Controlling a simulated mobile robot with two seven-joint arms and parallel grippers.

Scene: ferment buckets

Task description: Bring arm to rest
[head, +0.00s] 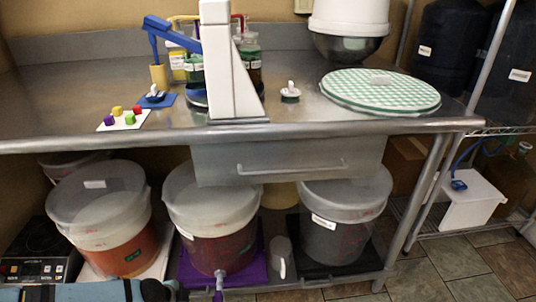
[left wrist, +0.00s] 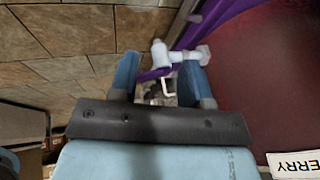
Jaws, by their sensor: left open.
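My left gripper (left wrist: 158,80) is open. Its two blue fingers show in the left wrist view, with nothing visibly gripped between them. A white spigot (left wrist: 180,55) lies just beyond the fingertips there, its end overlapping the right finger in the picture; I cannot tell whether they touch. In the head view my left arm comes in along the bottom left edge, near the spigot (head: 219,284) of the middle bucket (head: 215,215). My right gripper is in neither view.
Buckets stand on the lower shelf, left (head: 98,205) and right (head: 345,210), with a hotplate (head: 35,250) at far left. The steel counter (head: 300,60) above carries a white stand (head: 225,75) and a checkered round cover (head: 380,90). Tiled floor (head: 470,265) lies open at right.

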